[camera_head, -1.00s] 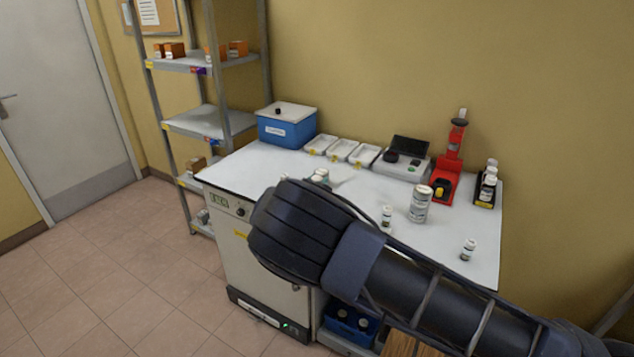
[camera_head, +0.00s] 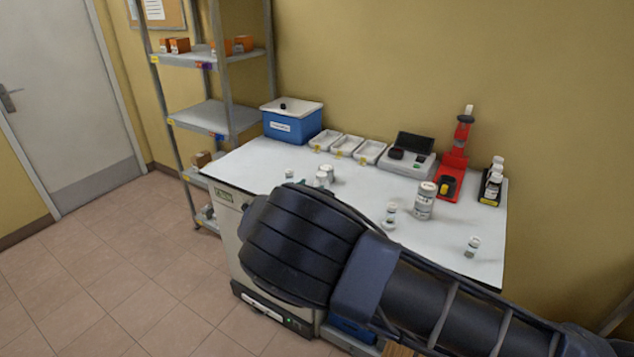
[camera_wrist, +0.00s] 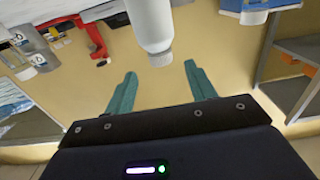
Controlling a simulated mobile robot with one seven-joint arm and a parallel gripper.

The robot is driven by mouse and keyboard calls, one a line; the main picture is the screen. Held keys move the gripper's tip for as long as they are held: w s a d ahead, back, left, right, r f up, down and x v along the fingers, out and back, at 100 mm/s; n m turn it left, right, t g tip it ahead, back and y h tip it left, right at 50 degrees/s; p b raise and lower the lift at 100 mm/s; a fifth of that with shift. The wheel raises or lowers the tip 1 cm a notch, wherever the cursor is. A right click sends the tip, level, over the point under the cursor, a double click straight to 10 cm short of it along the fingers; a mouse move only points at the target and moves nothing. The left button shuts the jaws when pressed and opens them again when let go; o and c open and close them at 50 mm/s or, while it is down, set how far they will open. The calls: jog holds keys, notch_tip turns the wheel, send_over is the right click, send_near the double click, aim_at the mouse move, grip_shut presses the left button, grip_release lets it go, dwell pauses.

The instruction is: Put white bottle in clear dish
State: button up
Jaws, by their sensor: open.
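A large white bottle (camera_wrist: 152,22) shows close up at the top of the wrist view, with its narrower cap end pointing down in that picture. My gripper (camera_wrist: 158,70) is open, its two teal fingers spread apart. The bottle's cap end lies just beyond and between the fingertips, with gaps on both sides. Small white containers (camera_head: 326,172) show just past my wrist; I cannot tell whether one is this bottle. I cannot make out the clear dish for certain.
A grey-and-white jar (camera_head: 424,202) and small vials (camera_head: 472,246) stand on the white table (camera_head: 446,248). Along the back are a blue box (camera_head: 290,127), white trays (camera_head: 346,146), a dark-lidded device (camera_head: 408,158) and a red stand (camera_head: 452,172). A metal shelf (camera_head: 204,118) stands left.

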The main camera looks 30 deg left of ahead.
jog(key=shift+s, duration=1.9)
